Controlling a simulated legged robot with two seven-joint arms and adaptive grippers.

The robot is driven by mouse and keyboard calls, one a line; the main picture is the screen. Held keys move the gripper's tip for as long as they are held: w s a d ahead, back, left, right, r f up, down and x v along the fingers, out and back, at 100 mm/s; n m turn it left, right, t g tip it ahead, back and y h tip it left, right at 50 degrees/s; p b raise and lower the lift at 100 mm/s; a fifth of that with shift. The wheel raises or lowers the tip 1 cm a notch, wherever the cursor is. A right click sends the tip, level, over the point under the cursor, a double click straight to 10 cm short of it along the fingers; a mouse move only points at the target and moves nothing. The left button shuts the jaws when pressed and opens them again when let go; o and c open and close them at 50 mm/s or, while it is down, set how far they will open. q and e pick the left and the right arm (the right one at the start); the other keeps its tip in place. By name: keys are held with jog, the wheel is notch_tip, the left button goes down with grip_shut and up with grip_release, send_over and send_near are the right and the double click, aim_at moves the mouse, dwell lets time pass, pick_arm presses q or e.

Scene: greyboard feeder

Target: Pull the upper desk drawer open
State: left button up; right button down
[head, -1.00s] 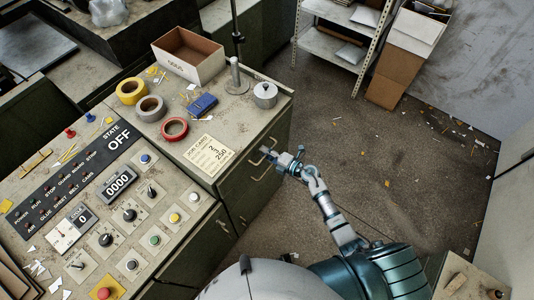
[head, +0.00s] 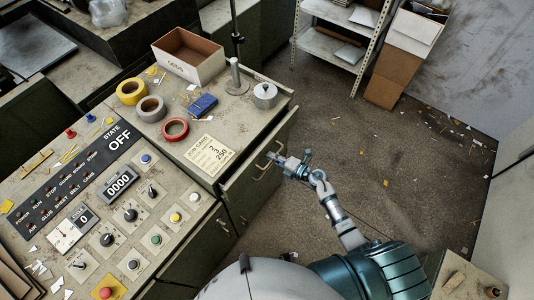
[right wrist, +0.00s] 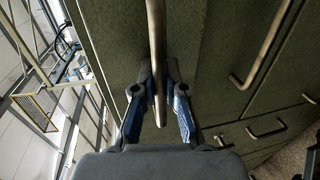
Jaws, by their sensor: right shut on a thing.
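The desk's upper drawer (head: 237,189) has a green front that stands slightly out from under the worn desk top. Its bar handle (right wrist: 155,45) runs down between my fingers in the right wrist view. My right gripper (head: 277,157) is at the drawer front, reaching in from the right. In the right wrist view, its blue-padded fingers (right wrist: 158,88) are shut on the handle, one on each side. My left gripper is in neither view.
The desk top holds tape rolls (head: 151,108), a job card (head: 209,154), an open box (head: 188,58) and a metal weight (head: 265,95). A control panel (head: 110,215) is at left. Another handle (right wrist: 266,45) shows beside the held one. Floor (head: 400,170) right of the desk is mostly clear.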

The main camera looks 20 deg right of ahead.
jog(key=f+v, duration=0.2)
jog(key=v, duration=1)
jog(key=s+f+v, duration=0.1)
jog(key=f+v, duration=0.2)
jog(key=v, duration=0.9)
jog(key=shift+d+p, duration=0.4)
jog(key=shift+p, duration=0.05)
jog(key=shift+f, duration=0.1)
jog(key=c, duration=1.2)
grip_release()
jog(key=shift+w+d, duration=0.1)
jog(key=v, duration=1.2)
jog(key=shift+f, duration=0.2)
